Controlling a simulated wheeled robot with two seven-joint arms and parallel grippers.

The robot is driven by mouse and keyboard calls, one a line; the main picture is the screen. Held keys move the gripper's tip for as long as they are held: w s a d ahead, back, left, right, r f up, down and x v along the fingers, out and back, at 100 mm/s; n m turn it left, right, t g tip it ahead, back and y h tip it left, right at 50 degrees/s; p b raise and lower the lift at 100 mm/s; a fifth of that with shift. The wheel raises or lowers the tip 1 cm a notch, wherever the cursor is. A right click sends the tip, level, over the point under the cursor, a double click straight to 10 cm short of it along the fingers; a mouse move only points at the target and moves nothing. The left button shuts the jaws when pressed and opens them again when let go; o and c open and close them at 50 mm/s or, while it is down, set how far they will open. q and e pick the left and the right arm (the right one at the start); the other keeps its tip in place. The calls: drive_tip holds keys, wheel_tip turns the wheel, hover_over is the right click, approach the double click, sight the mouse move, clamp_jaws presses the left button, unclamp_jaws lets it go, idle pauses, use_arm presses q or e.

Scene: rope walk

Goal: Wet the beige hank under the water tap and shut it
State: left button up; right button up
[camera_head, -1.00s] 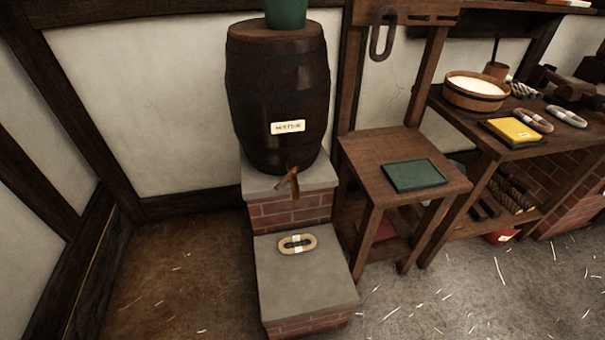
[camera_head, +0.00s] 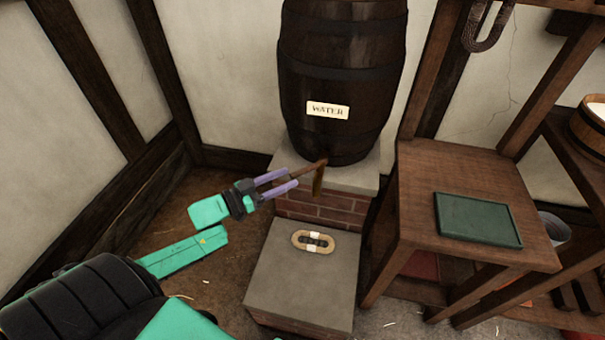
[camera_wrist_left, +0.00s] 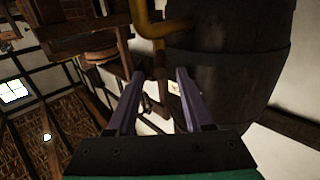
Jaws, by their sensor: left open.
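The dark water barrel (camera_head: 340,75) with its WATER label stands on a brick and stone plinth, and also fills the right of the left wrist view (camera_wrist_left: 230,60). Its brass tap (camera_head: 319,178) juts from the low front and shows in the left wrist view (camera_wrist_left: 150,28). The beige hank (camera_head: 313,241), with pale bands, lies on the lower stone step (camera_head: 275,275) below the tap. My left gripper (camera_head: 294,178) is open, its purple fingers close to the tap; contact cannot be told. My right gripper is not in view.
A wooden stand (camera_head: 415,185) with a green tray (camera_head: 478,219) is right of the barrel. A dark hank (camera_head: 487,28) hangs above it. The floor left of the step is clear.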

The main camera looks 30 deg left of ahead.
sight(317, 165)
use_arm(q)
drive_tip(key=x, duration=0.5)
drive_tip(key=shift+w+d, duration=0.1)
drive_tip(key=shift+w, duration=0.2)
clamp_jaws()
idle(1.0)
